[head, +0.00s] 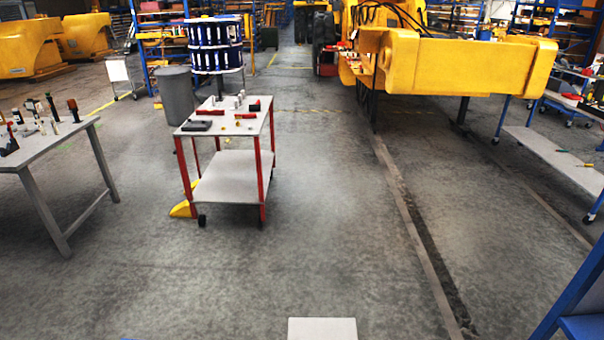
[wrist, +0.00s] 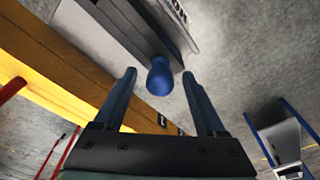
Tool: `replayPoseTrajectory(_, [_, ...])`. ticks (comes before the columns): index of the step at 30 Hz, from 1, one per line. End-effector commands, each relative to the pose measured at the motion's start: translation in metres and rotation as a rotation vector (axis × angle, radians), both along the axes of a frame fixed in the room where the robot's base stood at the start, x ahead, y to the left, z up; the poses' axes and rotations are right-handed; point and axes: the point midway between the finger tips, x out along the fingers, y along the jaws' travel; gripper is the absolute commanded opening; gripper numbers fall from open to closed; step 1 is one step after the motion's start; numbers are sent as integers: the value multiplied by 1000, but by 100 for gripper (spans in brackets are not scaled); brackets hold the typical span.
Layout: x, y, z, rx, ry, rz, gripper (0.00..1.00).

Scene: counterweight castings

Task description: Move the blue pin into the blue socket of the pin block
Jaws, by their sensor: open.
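In the wrist view, my gripper (wrist: 158,73) is open, with one finger on each side of a rounded blue piece, which looks like the blue pin (wrist: 159,78). Clear gaps show between the blue piece and both fingers, and nothing is gripped. The blue piece shows against the end of a long dark grey block (wrist: 118,32). I cannot tell whether the piece stands in this block or only in front of it. No blue socket can be made out. My gripper is not in the head view, and I cannot pick out the pin or pin block there.
In the head view, a red-legged cart (head: 232,178) with small parts stands left of the middle. A grey worktable (head: 60,147) with tools is at the left. A large yellow machine part (head: 470,66) stands back right. A blue frame (head: 575,295) edges the lower right.

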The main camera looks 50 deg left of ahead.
Motion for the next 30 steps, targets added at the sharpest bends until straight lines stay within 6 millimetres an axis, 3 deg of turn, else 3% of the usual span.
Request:
replayPoseTrajectory(8, [1,-4,26,2,-4,-1,73])
replayPoseTrajectory(21, [3,-16,112,2,-5,-1,73])
replayPoseTrajectory(30, [2,-19,128,0,-1,0,73])
